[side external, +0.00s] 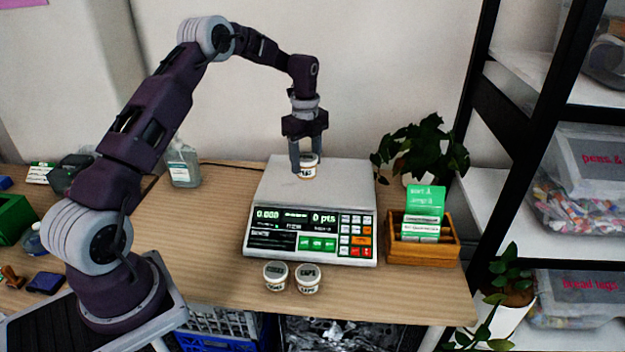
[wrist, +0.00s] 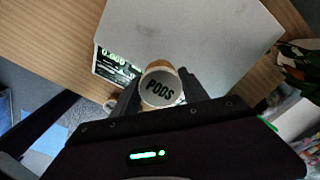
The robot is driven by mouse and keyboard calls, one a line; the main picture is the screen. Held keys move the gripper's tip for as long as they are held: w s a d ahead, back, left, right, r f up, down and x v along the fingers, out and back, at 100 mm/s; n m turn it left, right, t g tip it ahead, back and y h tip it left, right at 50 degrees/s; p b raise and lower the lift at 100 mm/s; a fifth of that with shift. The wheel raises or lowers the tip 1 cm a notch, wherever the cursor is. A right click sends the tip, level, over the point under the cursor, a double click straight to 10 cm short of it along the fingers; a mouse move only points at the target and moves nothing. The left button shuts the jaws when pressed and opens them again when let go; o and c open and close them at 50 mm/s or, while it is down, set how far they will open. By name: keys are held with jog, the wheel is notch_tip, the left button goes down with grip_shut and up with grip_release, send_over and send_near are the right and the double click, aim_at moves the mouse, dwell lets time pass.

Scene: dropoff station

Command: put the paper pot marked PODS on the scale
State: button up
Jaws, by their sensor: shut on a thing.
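The paper pot marked PODS (wrist: 161,89) is between the two fingers of my gripper (side external: 309,160), which is shut on it. Its lid with the word PODS faces the wrist camera. In the side external view the pot (side external: 308,168) looks upright over the top plate of the scale (side external: 275,190). I cannot tell whether its base touches the plate. The scale's display reads 0.000 and 0 pts. In the wrist view the scale's pale plate (wrist: 215,35) lies under the pot.
Two similar paper pots, the left one (side external: 275,276) and the right one (side external: 307,279), stand on the table in front of the scale. A wooden card box (side external: 422,250) and a plant (side external: 425,150) are to the right. A clear bottle (side external: 183,165) stands to the left.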

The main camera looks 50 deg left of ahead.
notch_tip(320, 180, down, 7)
jog(key=shift+r, duration=0.2)
jog(key=shift+f, duration=0.1)
jog(key=o, duration=1.4)
jog(key=shift+o, duration=0.2)
